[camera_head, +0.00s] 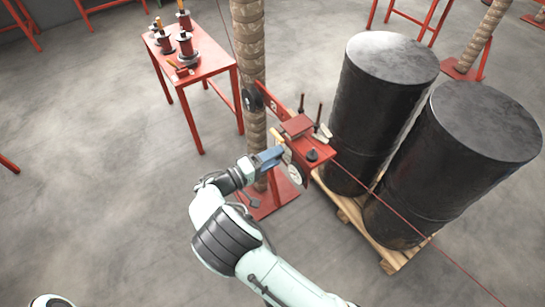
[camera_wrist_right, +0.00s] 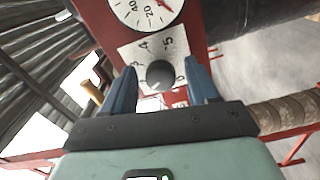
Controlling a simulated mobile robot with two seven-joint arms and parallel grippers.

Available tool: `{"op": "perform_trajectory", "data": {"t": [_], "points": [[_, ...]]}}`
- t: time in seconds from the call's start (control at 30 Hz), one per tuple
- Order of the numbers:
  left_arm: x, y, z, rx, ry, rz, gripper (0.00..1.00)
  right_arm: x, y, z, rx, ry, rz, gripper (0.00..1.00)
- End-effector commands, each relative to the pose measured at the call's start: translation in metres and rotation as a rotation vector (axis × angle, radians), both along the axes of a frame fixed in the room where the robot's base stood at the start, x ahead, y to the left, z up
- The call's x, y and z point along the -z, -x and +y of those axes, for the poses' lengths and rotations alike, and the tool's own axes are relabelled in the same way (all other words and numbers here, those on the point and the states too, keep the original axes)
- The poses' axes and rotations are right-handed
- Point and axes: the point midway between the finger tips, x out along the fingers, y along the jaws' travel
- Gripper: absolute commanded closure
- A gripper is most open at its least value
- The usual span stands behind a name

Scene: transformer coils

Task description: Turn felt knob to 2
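The dark round felt knob (camera_wrist_right: 160,75) sits on a pale scale plate (camera_wrist_right: 142,51) with printed numbers; 3, 4 and 5 can be read. Its setting is not clear. My right gripper (camera_wrist_right: 162,88) is open, with one blue finger on each side of the knob; contact cannot be told. In the head view my right gripper (camera_head: 272,157) reaches the near left side of the red device (camera_head: 318,162) and hides the knob there. My left gripper is not in view.
A white dial gauge (camera_wrist_right: 147,8) with a red needle is beside the scale plate. A rope-wrapped post (camera_head: 250,75) stands close behind my right gripper. Black drums (camera_head: 385,95) stand right of the device. A red table (camera_head: 205,66) with coils stands back left.

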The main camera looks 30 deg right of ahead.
Motion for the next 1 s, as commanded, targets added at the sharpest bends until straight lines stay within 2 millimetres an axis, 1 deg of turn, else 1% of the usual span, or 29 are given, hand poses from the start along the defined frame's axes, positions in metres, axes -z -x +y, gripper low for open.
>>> {"op": "perform_trajectory", "data": {"t": [0.17,0.27,0.37,0.6,0.7,0.83,1.0], "points": [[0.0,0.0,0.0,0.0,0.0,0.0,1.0,0.0,0.0,0.003,-0.001,0.0,0.0,0.41],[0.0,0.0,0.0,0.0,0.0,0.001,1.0,0.0,0.0,0.013,-0.003,0.001,0.0,0.41],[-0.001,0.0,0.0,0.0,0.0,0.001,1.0,0.0,0.002,0.031,-0.005,-0.001,0.001,0.41],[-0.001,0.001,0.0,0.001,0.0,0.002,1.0,0.0,0.006,0.086,-0.004,0.0,-0.001,0.41],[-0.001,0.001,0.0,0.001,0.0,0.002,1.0,0.0,0.008,0.105,-0.003,0.0,-0.001,0.41],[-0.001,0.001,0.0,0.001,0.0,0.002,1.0,0.0,0.009,0.123,-0.002,0.0,-0.001,0.41],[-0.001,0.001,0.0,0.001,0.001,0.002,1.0,0.0,0.011,0.133,0.0,0.0,0.001,0.41]]}}
